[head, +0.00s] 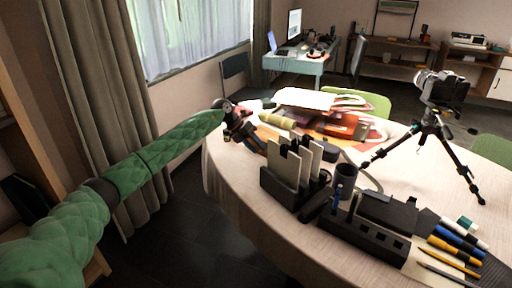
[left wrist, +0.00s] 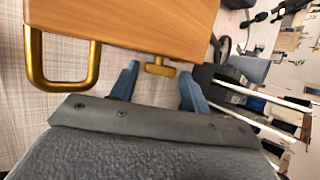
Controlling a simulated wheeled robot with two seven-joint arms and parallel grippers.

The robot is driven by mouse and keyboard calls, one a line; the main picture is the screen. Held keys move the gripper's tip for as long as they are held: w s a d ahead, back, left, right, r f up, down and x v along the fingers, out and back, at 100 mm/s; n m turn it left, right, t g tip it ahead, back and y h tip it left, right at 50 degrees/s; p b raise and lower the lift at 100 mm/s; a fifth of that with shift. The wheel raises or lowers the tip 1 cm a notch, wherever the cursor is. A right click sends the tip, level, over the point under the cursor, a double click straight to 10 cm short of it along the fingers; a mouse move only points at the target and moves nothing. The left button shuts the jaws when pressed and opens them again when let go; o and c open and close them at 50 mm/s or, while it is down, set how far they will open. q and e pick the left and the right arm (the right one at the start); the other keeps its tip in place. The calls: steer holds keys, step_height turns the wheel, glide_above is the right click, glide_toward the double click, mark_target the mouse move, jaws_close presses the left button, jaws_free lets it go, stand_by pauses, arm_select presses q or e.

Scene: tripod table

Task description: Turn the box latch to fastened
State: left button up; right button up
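The wooden box (left wrist: 135,22) fills the top of the left wrist view, orange-brown with a brass loop handle (left wrist: 62,82) at its left. The brass latch (left wrist: 158,68) is a small T-shaped piece on the box's near edge. My left gripper (left wrist: 158,78) is open, with one blue finger on each side of the latch and a visible gap to each. In the head view my left gripper (head: 248,138) is at the table's far left edge, and it partly hides the box area, so the latch cannot be made out there. My right gripper is not in view.
A black file holder (head: 285,190) with pale folders stands close to the right of my left gripper. A dark cup (head: 345,177), a black desk organizer (head: 365,238), pens and a tripod with a camera (head: 440,92) stand further right. Bare tablecloth (head: 232,165) lies nearer.

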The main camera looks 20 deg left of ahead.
arm_select(q)
steer(key=shift+o, duration=0.9)
steer(key=v, duration=0.7)
steer(key=shift+a+r+b, duration=0.25)
steer(key=shift+b, duration=0.05)
steer(key=shift+c, duration=0.5)
